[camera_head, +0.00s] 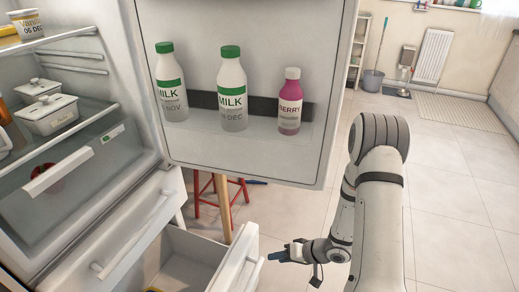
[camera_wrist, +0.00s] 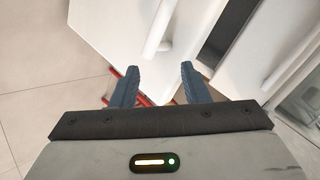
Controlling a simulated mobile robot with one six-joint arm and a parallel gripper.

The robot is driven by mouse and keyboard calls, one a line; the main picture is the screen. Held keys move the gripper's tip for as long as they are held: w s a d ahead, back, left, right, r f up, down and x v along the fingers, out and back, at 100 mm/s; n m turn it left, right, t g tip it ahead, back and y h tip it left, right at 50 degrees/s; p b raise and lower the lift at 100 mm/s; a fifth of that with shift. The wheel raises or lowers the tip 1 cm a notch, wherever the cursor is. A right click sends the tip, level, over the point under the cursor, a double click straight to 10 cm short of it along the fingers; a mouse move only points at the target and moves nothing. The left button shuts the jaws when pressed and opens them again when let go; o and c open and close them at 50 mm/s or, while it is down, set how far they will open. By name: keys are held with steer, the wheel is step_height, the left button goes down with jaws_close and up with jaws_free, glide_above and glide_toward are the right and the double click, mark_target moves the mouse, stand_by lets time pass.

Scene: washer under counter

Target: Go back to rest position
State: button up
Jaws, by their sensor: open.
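My gripper (camera_head: 280,253) is at the end of my arm, low in the head view, just right of the pulled-out lower drawer (camera_head: 240,262) of the fridge. In the wrist view my gripper (camera_wrist: 159,82) has two dark blue fingers spread apart with nothing between them. A white drawer front with a handle (camera_wrist: 158,32) lies beyond the fingertips. From these views I cannot tell whether the fingers touch the drawer.
The open fridge door (camera_head: 250,150) holds two milk bottles (camera_head: 231,92) and a berry bottle (camera_head: 290,105). A red stool (camera_head: 215,195) stands behind the drawers. The upper drawer (camera_head: 140,225) is near left. Tiled floor (camera_head: 450,200) is clear at right.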

steer(key=w+d+r+t+h+p, duration=0.1)
steer(key=w+d+r+h+p, duration=0.15)
steer(key=r, duration=0.45)
steer(key=w+d+r+t+h+p, duration=0.1)
steer(key=w+d+r+t+h, duration=0.1)
steer(key=w+d+r+h, duration=0.3)
steer(key=s+d+r+h+p, duration=0.2)
steer(key=d+r+p, duration=0.1)
steer(key=r, duration=0.6)
steer(key=s+d+r+h+p, duration=0.1)
steer(key=s+d+r+p, duration=0.15)
steer(key=r, duration=0.75)
steer(key=s+a+r+g+p, duration=0.1)
steer(key=s+r+p, duration=0.3)
steer(key=s+r, duration=0.5)
steer(key=s+a+r+m+g+p, duration=0.1)
steer(key=s+a+r+p, duration=0.3)
steer(key=s+r, duration=0.5)
steer(key=shift+s+r+m+g+y, duration=0.3)
steer(key=shift+s+r+g+y, duration=0.1)
steer(key=shift+r+g, duration=0.45)
steer(key=shift+c, duration=0.5)
